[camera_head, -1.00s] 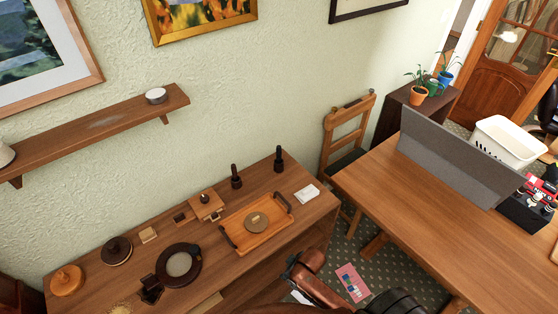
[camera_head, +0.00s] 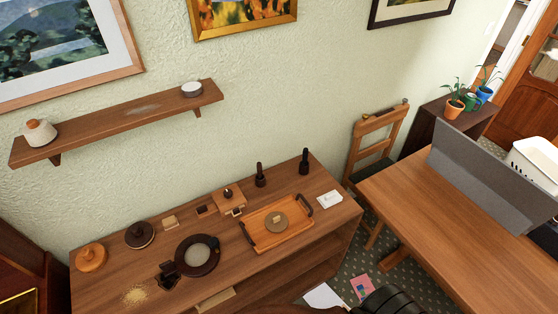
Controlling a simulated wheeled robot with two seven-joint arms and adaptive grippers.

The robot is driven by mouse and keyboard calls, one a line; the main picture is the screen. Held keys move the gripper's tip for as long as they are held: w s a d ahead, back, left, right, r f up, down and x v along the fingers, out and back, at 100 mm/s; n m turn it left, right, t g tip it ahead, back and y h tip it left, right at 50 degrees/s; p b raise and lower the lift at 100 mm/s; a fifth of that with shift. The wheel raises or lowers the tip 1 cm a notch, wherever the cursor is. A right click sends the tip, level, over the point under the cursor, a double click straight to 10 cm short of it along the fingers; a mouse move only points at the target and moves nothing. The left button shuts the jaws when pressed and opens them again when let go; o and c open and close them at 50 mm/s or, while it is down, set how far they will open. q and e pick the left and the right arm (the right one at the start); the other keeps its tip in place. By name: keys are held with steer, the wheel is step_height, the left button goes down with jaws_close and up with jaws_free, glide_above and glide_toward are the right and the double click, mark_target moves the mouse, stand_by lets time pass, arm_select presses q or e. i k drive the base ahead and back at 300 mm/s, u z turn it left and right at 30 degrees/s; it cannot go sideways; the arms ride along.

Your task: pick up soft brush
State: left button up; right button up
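I cannot tell for sure which object is the soft brush. Two dark, slim upright objects stand at the back of the wooden sideboard (camera_head: 335,222), and either could be a brush: the left upright object (camera_head: 260,175) and the right upright object (camera_head: 304,162). Their lower ends are too small to make out.
On the sideboard are a wooden tray (camera_head: 259,238) holding a round disc, a dark round dish (camera_head: 183,266), small boxes and lidded pots. A wall shelf (camera_head: 120,126) hangs above. A chair (camera_head: 373,145) and table (camera_head: 430,210) stand right.

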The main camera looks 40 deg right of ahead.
mark_target(305, 152)
steer(key=u, duration=2.25)
steer(key=k, duration=1.5)
steer(key=z, duration=1.8)
steer(key=i, duration=0.55)
steer(key=z, duration=0.05)
